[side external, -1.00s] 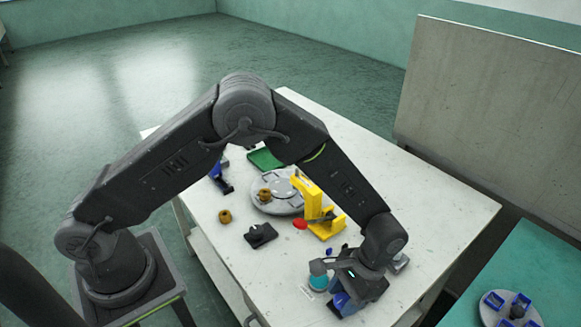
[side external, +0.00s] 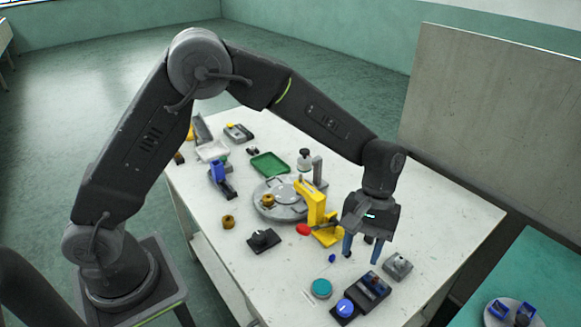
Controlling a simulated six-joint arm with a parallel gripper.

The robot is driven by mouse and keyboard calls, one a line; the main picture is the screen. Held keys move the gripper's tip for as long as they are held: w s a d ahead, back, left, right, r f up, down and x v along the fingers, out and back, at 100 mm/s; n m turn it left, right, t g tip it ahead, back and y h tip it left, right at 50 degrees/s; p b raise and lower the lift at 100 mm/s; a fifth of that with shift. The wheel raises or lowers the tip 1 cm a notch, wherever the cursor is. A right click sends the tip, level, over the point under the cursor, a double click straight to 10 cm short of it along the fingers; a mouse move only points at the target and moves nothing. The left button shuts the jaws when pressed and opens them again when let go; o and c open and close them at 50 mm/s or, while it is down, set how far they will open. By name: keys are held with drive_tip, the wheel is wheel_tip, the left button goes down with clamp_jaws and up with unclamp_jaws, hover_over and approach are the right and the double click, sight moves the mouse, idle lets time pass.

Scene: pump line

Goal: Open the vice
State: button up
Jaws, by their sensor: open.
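A dark block with blue parts (side external: 372,288), which may be the vice, sits near the front right of the table. A round blue knob (side external: 345,307) is at its lower left end. Whether its jaws are open or shut is too small to tell. My gripper (side external: 362,250) is open, pointing down above and behind this block, apart from it. Its two blue-grey fingers are spread, and I see nothing held between them.
A yellow press-like frame (side external: 316,205) stands close left of my gripper, beside a grey round plate (side external: 268,207). A grey block (side external: 398,266) and a teal disc (side external: 321,288) flank the dark block. A green tray (side external: 269,164) lies farther back. The table's right side is clear.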

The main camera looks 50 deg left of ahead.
drive_tip(key=s+a+r+m+t, duration=0.3)
drive_tip(key=s+a+r+t, duration=0.2)
drive_tip(key=s+a+r, duration=0.3)
drive_tip(key=shift+a+r+y, duration=0.3)
drive_tip(key=shift+a+r, duration=1.5)
drive_tip(key=shift+r, duration=1.6)
drive_tip(key=shift+o, duration=0.4)
drive_tip(key=shift+w, duration=0.1)
